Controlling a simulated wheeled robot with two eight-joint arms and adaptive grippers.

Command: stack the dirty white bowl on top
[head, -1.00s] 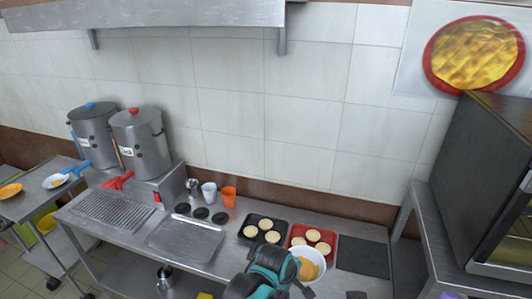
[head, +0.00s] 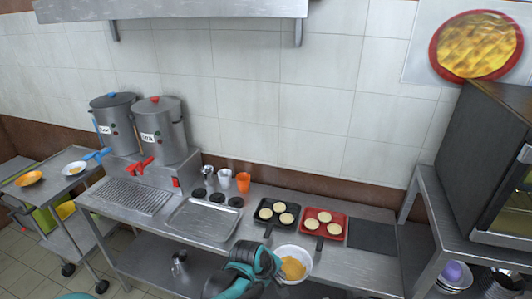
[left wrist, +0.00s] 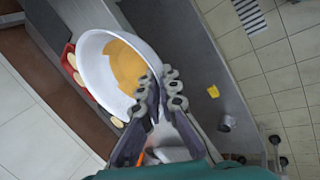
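A white bowl (head: 306,251) with yellow-orange residue inside is held by my left gripper (head: 274,265) in front of the muffin trays. In the left wrist view, the fingers (left wrist: 160,92) sit either side of the rim of the tilted bowl (left wrist: 96,72). Another white bowl (head: 82,166) with some orange food in it stands on the side cart at left, beside an orange bowl (head: 29,179). White bowls (head: 453,284) with a purple one (head: 453,271) stand on the shelf at lower right. My right gripper is not seen.
A black tray (head: 265,224) and a red tray (head: 341,228) with pale round cakes lie on the counter beside a dark mat (head: 373,237). Cups, a metal tray (head: 201,219) and two stockpots (head: 161,130) stand to the left. An oven (head: 478,150) is at right.

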